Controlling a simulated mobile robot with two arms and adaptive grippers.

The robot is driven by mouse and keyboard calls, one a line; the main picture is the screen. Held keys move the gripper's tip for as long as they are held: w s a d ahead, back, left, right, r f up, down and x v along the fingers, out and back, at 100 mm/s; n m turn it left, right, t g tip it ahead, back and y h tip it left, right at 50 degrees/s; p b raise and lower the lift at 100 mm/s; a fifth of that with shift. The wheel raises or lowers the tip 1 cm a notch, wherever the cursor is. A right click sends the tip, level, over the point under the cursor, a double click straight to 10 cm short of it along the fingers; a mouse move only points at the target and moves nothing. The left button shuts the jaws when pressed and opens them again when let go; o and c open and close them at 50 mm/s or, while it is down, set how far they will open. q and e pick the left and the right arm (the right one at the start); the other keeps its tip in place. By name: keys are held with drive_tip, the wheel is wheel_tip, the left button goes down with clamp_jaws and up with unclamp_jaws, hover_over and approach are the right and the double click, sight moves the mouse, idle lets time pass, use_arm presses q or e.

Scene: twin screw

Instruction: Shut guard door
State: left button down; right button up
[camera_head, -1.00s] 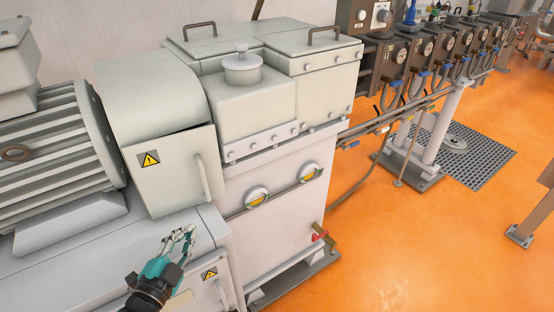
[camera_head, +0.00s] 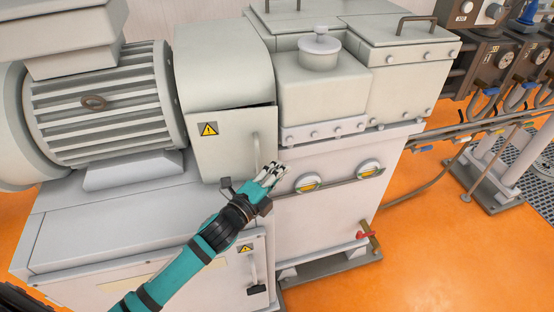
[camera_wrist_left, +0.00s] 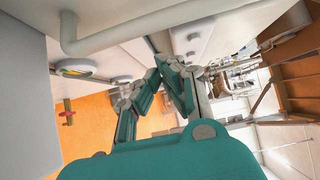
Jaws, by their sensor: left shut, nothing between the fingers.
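The guard door (camera_head: 228,148) is the pale panel with a yellow warning triangle and an upright bar handle (camera_head: 256,152) near its right edge. A dark wedge-shaped gap shows along its top edge, so it looks slightly ajar. My left gripper (camera_head: 274,172) is shut and empty, just right of the handle's lower end and in front of the machine. In the left wrist view the handle (camera_wrist_left: 150,22) crosses the top, apart from the gripper fingers (camera_wrist_left: 160,82). Contact between gripper and door cannot be made out. My right gripper is not in view.
A finned motor (camera_head: 105,105) stands left of the door. Right of it is the machine housing (camera_head: 325,85) with two round gauges. A lower cabinet (camera_head: 205,265) with its own handle is beneath. A red-handled valve (camera_head: 364,235) sticks out low. Orange floor (camera_head: 420,260) is free at right.

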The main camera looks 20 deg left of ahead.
sight(276, 155)
use_arm(q)
drive_tip(key=shift+w+a, duration=0.4)
drive_tip(key=shift+w, duration=0.2)
drive_tip(key=shift+w+a, duration=0.35)
drive_tip(key=shift+w, duration=0.25)
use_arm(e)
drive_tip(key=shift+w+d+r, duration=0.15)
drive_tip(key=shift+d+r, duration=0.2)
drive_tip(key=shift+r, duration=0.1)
use_arm(q)
drive_tip(key=shift+w, duration=0.1)
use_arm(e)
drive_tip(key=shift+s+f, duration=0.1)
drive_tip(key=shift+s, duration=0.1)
use_arm(q)
drive_tip(key=shift+w+a+n+y, duration=0.2)
drive_tip(key=shift+w+n+y, duration=0.15)
drive_tip(key=shift+w+y, duration=0.25)
drive_tip(key=shift+w+a+n+y, duration=0.2)
drive_tip(key=shift+w+n+y, duration=0.15)
drive_tip(key=shift+w+y, duration=0.2)
drive_tip(key=shift+w+a+t+y+b, duration=0.15)
drive_tip(key=shift+w+t+y+b, duration=0.1)
drive_tip(key=shift+t+b, duration=0.05)
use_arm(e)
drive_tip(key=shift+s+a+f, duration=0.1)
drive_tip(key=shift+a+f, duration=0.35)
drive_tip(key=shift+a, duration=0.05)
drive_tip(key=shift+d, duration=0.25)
